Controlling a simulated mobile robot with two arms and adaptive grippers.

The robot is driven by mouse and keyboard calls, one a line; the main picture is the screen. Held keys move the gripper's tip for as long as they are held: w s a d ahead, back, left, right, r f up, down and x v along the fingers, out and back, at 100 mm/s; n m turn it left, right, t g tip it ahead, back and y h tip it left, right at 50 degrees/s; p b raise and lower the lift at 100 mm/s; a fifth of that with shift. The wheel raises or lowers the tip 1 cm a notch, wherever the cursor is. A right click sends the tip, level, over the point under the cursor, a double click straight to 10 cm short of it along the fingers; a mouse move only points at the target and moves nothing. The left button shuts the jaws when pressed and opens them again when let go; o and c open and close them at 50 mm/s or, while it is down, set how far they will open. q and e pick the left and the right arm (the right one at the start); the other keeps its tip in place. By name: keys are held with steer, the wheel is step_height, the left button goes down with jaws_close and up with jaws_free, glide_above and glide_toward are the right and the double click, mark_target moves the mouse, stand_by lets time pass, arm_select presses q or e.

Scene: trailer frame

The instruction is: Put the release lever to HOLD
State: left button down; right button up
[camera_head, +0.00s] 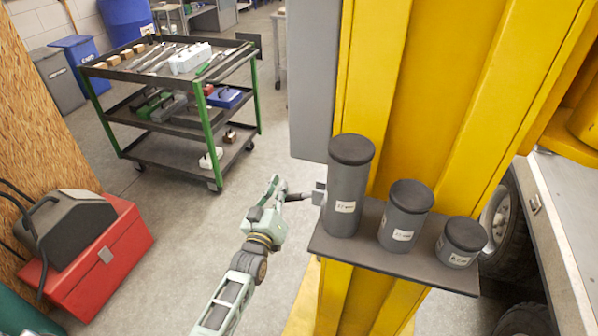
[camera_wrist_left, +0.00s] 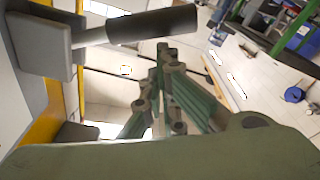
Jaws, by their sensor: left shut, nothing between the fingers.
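The release lever appears to be the short rod with a dark cylindrical grip (camera_head: 297,197) beside the yellow column, sticking out to the left from a small grey block (camera_head: 319,194). In the left wrist view the dark grip (camera_wrist_left: 152,24) lies across the top, its rod running to the grey block (camera_wrist_left: 40,45). My left gripper (camera_head: 275,180) is shut and empty, right at the lever's free end. Its fingertips (camera_wrist_left: 162,45) appear just beside the grip; I cannot tell whether they touch. No HOLD marking is readable. My right gripper is not in view.
A dark shelf (camera_head: 330,250) on the yellow column (camera_head: 455,80) holds three lidded grey canisters (camera_head: 345,190) close to the lever. A grey cabinet (camera_head: 312,80) hangs above. A tool cart (camera_head: 205,120) stands behind, a red toolbox (camera_head: 95,260) at left. The floor between is clear.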

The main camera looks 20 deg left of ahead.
arm_select(q)
steer(key=shift+f+n, duration=0.4)
steer(key=shift+n, duration=0.1)
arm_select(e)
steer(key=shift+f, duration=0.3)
arm_select(q)
steer(key=shift+d+f, duration=0.1)
steer(key=shift+f, duration=0.05)
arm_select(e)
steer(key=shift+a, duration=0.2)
arm_select(q)
step_height(320, 180, up, 4)
steer(key=a+p, duration=0.2)
steer(key=p, duration=0.1)
steer(key=s+f+b, duration=0.1)
steer(key=s, duration=0.8)
steer(key=shift+d+f, duration=0.15)
steer(key=shift+f, duration=0.05)
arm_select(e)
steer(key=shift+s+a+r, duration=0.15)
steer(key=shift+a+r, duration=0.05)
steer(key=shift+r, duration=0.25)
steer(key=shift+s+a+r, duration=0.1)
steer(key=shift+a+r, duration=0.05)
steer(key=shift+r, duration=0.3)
